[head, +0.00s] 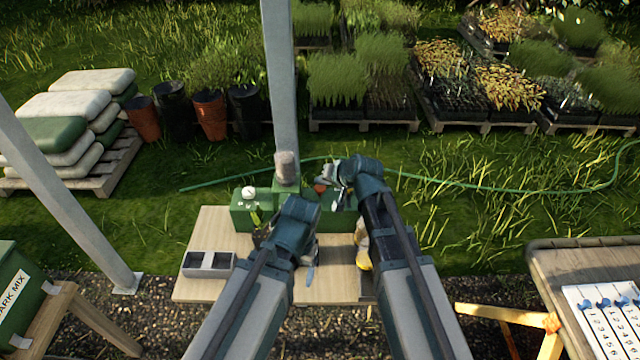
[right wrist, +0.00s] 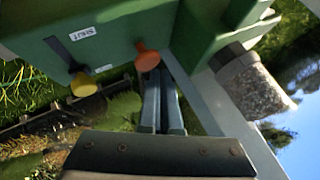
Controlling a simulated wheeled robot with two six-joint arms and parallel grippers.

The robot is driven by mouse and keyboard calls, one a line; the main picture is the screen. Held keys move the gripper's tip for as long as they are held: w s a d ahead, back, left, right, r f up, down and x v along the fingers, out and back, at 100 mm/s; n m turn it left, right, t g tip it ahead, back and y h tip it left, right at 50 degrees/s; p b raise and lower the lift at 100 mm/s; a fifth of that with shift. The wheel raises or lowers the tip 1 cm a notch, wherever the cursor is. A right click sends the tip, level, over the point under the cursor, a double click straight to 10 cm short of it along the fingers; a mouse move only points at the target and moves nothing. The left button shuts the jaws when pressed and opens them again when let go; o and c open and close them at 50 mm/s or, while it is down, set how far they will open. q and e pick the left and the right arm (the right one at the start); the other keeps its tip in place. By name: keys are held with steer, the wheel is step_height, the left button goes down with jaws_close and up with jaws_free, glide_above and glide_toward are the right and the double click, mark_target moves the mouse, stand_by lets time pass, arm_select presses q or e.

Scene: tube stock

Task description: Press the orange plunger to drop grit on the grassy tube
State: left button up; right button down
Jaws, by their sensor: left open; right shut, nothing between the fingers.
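The orange plunger (head: 320,188) sits on the green dispenser (head: 243,218) at the back of the bench. In the right wrist view, the orange plunger (right wrist: 148,58) sticks out from the green housing (right wrist: 105,38). My right gripper (head: 326,174) is shut and empty. In its wrist view the closed fingertips (right wrist: 154,76) are close to the orange plunger; I cannot tell whether they touch. My left gripper (head: 309,268) is open, low over the bench, partly hidden by its own arm. I cannot make out the grassy tube for certain.
A grey jar (head: 287,167) stands on the dispenser, near a metal post (head: 281,80). A yellow knob (right wrist: 84,85) shows beside the orange one. A grey two-part tray (head: 208,263) lies at the bench's left. A table with a numbered board (head: 605,320) is at right.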

mark_target(322, 189)
steer(key=shift+r, duration=0.35)
step_height(322, 189, up, 5)
steer(key=p, duration=0.5)
stand_by(0.3)
stand_by(0.4)
steer(key=s+d+f+n+g+h, duration=0.2)
steer(key=s, duration=0.6)
steer(key=s+d+f+n+g+h, duration=0.1)
steer(key=s+f+g+h, duration=0.1)
steer(key=s, duration=0.7)
steer(key=s+d+f+n+g+h, duration=0.2)
steer(key=s+g, duration=0.1)
steer(key=s, duration=0.5)
steer(key=shift+s+d+f+n+g+h, duration=0.3)
steer(key=shift+s+g+h, duration=0.05)
steer(key=shift+g+h, duration=0.05)
